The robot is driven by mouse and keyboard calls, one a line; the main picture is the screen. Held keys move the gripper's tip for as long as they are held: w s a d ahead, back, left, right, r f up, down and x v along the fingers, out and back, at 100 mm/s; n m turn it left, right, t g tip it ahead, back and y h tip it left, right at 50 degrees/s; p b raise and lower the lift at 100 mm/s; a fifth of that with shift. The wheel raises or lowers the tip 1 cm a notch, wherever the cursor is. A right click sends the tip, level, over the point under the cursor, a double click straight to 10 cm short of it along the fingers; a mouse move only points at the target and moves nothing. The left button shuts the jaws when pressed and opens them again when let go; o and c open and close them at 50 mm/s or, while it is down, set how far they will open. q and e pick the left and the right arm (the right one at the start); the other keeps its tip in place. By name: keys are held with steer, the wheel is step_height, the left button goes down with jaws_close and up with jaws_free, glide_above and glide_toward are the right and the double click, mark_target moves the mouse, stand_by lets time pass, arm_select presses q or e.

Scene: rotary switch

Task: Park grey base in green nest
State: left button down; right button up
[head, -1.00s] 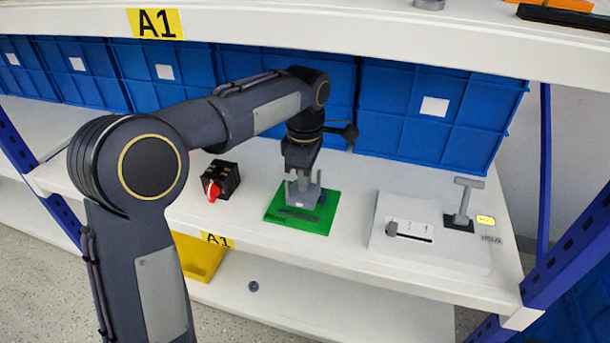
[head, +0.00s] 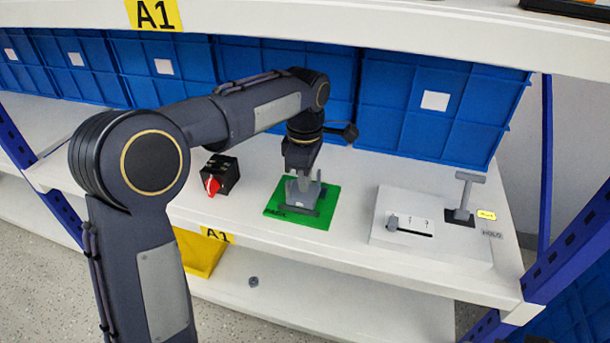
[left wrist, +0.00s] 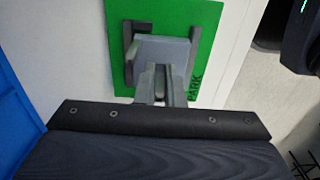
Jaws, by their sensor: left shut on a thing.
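The grey base (head: 304,197) is at the green nest (head: 325,217), a green plate marked PARK with dark raised rails. My left gripper (head: 303,182) points down from above and is shut on the base. In the left wrist view the grey base (left wrist: 160,48) sits between the dark rails of the green nest (left wrist: 208,20), close to them, with the left gripper's fingers (left wrist: 161,82) on its near side. Whether its underside touches the plate cannot be told. My right gripper is not in view.
A black box with a red rotary knob (head: 212,186) stands left of the nest. A white panel (head: 440,258) with a slider and a grey T-shaped handle (head: 466,195) stands to the right. Blue bins (head: 435,110) line the back; the upper shelf (head: 400,25) hangs above.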

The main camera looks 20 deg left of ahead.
arm_select(q)
steer(key=shift+f, duration=0.25)
steer(key=c, duration=1.5)
jaws_free()
steer(key=shift+o, duration=0.2)
steer(key=shift+r, duration=0.1)
step_height(320, 180, up, 8)
steer(key=p, duration=0.4)
steer(key=shift+f, duration=0.2)
